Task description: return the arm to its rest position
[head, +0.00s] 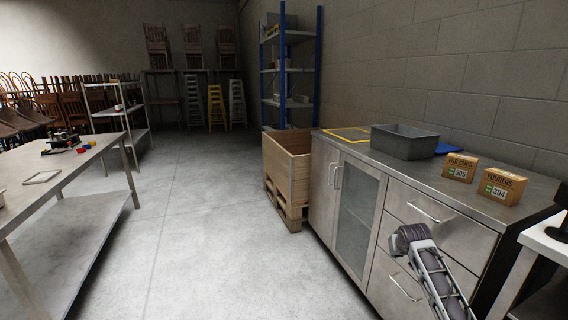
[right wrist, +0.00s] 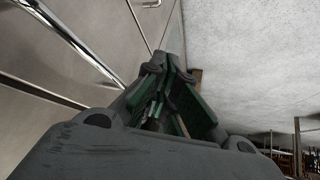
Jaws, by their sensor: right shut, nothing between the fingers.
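My right arm (head: 432,270) reaches up from the bottom right in the head view, in front of the steel cabinet's drawers (head: 440,228). Its dark wrist end is near a drawer handle, and the fingertips cannot be made out there. In the right wrist view my right gripper (right wrist: 166,98) has its dark fingers with green inner faces drawn together, with nothing held. Cabinet fronts and metal handles (right wrist: 70,42) show to its left, and floor (right wrist: 245,65) to its right. My left gripper is in neither view.
On the cabinet top (head: 400,168) stand a grey bin (head: 404,143) and two small cartons (head: 460,167) (head: 502,186). A wooden crate (head: 288,168) on a pallet stands beyond the cabinet. A steel table (head: 85,165) is at left. The floor (head: 210,220) between is clear.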

